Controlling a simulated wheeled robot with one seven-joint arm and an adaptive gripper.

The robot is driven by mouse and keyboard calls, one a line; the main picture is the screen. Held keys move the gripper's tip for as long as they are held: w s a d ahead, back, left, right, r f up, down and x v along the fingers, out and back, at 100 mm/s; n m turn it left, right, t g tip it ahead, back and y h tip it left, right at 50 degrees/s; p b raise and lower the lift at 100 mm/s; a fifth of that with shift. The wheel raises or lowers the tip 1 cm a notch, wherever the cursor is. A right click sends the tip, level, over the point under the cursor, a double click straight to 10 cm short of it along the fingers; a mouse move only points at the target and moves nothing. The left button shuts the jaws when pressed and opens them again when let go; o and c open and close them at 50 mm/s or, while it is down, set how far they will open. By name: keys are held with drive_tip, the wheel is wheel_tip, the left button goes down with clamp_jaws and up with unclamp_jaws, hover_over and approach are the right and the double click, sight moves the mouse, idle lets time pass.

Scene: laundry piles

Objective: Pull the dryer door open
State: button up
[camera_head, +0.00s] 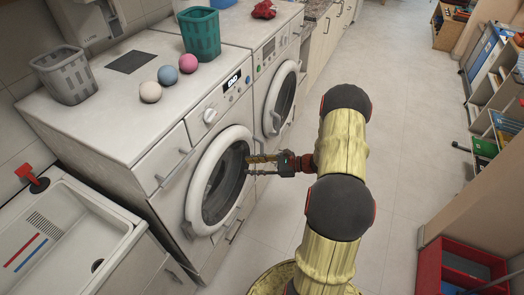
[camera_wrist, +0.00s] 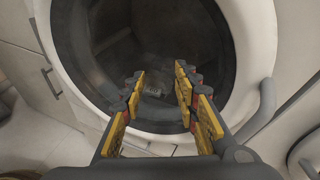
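Two white front-loading machines stand side by side; I cannot tell for sure which one is the dryer. The nearer machine (camera_head: 165,125) has a lit display and a round door (camera_head: 208,150) with a white rim and dark glass, which looks closed. My gripper (camera_head: 248,165) is in front of the right side of this door, its fingers pointing at it. In the wrist view my gripper (camera_wrist: 160,78) is open and empty, the dark door glass (camera_wrist: 150,40) straight ahead. A grey bar handle (camera_wrist: 266,105) shows right of the fingers there. The farther machine's round door (camera_head: 282,98) also looks closed.
A grey basket (camera_head: 65,75), a green basket (camera_head: 201,34) and three balls (camera_head: 168,75) sit on top of the machines. A sink (camera_head: 60,235) is at the left. A red crate (camera_head: 460,265) and shelves (camera_head: 490,90) stand at the right. Floor between is open.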

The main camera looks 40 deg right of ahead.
sight(262, 149)
drive_tip(key=d+f+m+t+h, duration=0.3)
drive_tip(key=d+m, duration=0.1)
drive_tip(key=d, duration=0.3)
drive_tip(key=d+f+m+t+h, duration=0.2)
drive_tip(key=d+m+t+h, duration=0.15)
drive_tip(key=d, duration=0.25)
drive_tip(key=shift+g+y, duration=0.25)
drive_tip(key=w+b, duration=0.1)
drive_tip(key=w, duration=0.4)
drive_tip(key=w+a+b, duration=0.1)
drive_tip(key=w, duration=0.1)
drive_tip(key=shift+w+f+b, duration=0.1)
drive_tip(key=shift+w+b, duration=0.2)
drive_tip(key=shift+c, duration=0.7)
clamp_jaws()
